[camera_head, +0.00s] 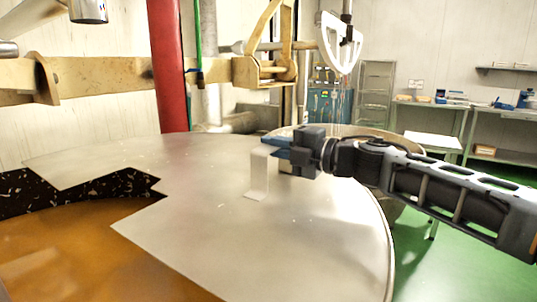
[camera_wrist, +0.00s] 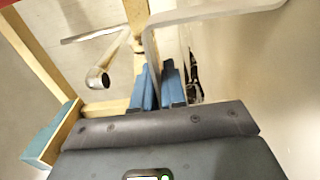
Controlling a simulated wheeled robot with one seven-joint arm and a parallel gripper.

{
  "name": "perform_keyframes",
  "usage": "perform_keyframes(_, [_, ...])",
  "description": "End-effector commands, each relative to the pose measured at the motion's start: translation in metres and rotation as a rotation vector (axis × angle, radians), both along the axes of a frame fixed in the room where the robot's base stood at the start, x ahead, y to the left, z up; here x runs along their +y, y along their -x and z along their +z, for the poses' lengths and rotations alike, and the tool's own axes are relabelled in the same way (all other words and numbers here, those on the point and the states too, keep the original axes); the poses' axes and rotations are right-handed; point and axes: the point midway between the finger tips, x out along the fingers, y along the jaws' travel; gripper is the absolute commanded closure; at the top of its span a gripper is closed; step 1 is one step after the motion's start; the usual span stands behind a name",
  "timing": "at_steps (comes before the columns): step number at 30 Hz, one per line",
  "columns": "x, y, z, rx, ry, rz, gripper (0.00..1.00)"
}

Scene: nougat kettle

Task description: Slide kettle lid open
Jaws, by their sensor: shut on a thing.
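The kettle lid (camera_head: 320,235) is a wide, flat grey metal plate with a stepped left edge. It covers the right and rear part of the round kettle. At the front left the kettle is uncovered and an orange-brown surface (camera_head: 60,255) shows. A bent metal strip handle (camera_head: 259,175) stands up from the lid. My gripper (camera_head: 277,145) reaches in from the right and its blue fingers are shut on the handle's upper part. In the wrist view the handle (camera_wrist: 215,11) runs down between the fingers (camera_wrist: 162,88).
A red vertical pipe (camera_head: 168,65) and a beige metal arm (camera_head: 100,78) stand behind the kettle. A white paddle-like part (camera_head: 341,42) hangs above the rear. Benches (camera_head: 431,105) and green floor (camera_head: 445,265) lie to the right.

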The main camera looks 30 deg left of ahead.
Motion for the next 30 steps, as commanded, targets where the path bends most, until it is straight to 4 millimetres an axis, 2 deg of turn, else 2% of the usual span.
perform_keyframes(12, [-0.001, -0.003, -0.002, 0.001, 0.002, -0.003, 1.00])
perform_keyframes(13, [-0.001, -0.003, -0.002, 0.001, 0.002, -0.003, 0.86])
perform_keyframes(18, [-0.001, -0.002, -0.001, 0.001, 0.001, -0.001, 0.70])
perform_keyframes(26, [-0.001, -0.002, -0.001, 0.000, 0.001, 0.000, 0.68])
perform_keyframes(30, [-0.012, -0.001, -0.001, 0.000, 0.000, -0.001, 0.68])
